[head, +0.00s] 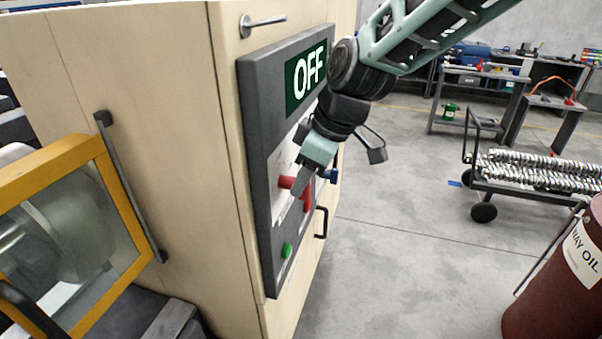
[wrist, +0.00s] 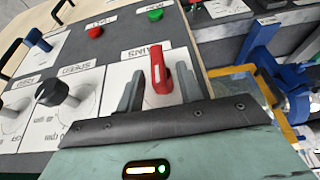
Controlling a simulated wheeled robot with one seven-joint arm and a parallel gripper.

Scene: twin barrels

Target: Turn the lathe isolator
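The isolator is a red handle (wrist: 159,68) on a white plate labelled MAINS on the lathe's grey control panel (head: 262,180). The handle also shows in the head view (head: 307,197), partly hidden by my gripper. The display (head: 305,76) at the panel's top reads OFF. My gripper (head: 298,186) is at the panel, in front of the handle. In the wrist view my gripper's two dark fingers (wrist: 159,88) stand apart, one on each side of the red handle. Gaps show between the handle and both fingers, so it is open and not clamped.
Near the handle are a green button (wrist: 155,15), a red button (wrist: 95,32), a black knob (wrist: 52,92) and a blue lever (wrist: 38,40). A yellow-framed guard (head: 125,200) is left of the panel. A red-brown oil barrel (head: 550,295) and a loaded trolley (head: 540,190) stand right.

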